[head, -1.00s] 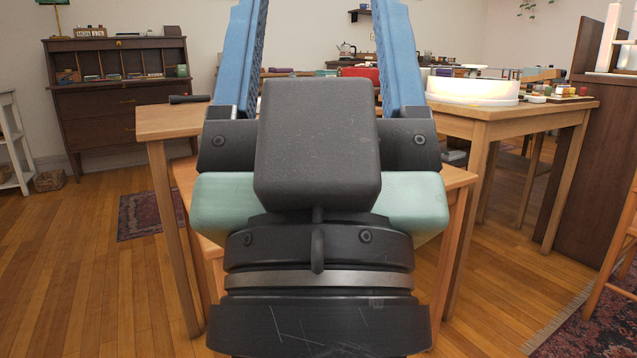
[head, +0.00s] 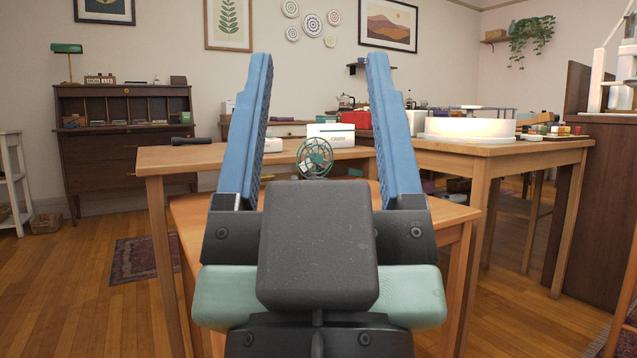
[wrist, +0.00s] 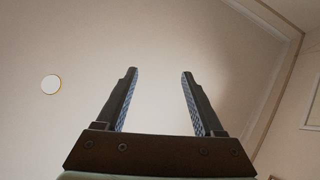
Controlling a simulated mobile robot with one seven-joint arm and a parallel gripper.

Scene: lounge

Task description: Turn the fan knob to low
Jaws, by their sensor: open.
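In the wrist view my gripper (wrist: 159,72) is also open and empty, pointing at a bare wall or ceiling.
A lower wooden surface (head: 190,207) lies in front. Open floor shows at left.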

